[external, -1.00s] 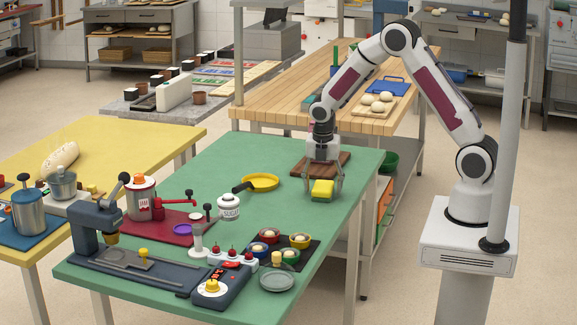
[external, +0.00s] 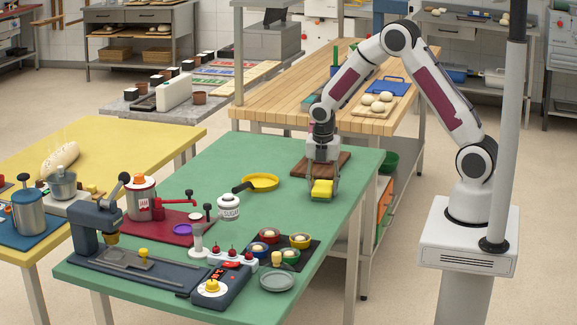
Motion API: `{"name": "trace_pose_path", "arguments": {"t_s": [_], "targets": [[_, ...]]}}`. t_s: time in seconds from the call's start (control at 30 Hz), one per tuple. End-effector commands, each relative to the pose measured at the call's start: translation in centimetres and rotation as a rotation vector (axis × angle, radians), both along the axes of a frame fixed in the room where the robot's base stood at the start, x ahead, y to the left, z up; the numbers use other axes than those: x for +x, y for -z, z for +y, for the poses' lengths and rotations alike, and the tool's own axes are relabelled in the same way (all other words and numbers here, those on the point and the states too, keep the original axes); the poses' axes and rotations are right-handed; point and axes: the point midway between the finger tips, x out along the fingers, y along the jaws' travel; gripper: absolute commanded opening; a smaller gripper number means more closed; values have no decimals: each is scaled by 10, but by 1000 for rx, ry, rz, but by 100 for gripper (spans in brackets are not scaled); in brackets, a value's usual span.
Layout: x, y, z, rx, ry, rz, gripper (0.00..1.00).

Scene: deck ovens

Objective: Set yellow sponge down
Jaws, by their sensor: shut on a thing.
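The yellow sponge (external: 322,189) is at the right part of the green table (external: 290,160), just in front of a dark brown board (external: 335,160). My gripper (external: 323,183) points down over the sponge with its fingers on the sponge's sides, shut on it. The sponge looks level. I cannot tell whether its underside touches the table top or hangs slightly above it.
Coloured bowls (external: 299,241) on a dark mat and a grey plate (external: 277,281) are nearer the front. The table's right edge is close.

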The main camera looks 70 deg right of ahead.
Motion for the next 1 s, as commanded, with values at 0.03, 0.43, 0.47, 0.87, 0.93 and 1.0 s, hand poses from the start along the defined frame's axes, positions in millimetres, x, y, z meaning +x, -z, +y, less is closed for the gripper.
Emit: {"name": "trace_pose_path", "arguments": {"t_s": [0.03,0.43,0.47,0.87,0.93,1.0], "targets": [[0,-1,0,0,0,0,21],[1,-30,0,-1,0,-3,21],[1,-34,0,-1,0,-2,21],[1,-89,0,0,0,-1,21],[0,-93,0,0,0,0,21],[0,-97,0,1,-1,1,21]]}}
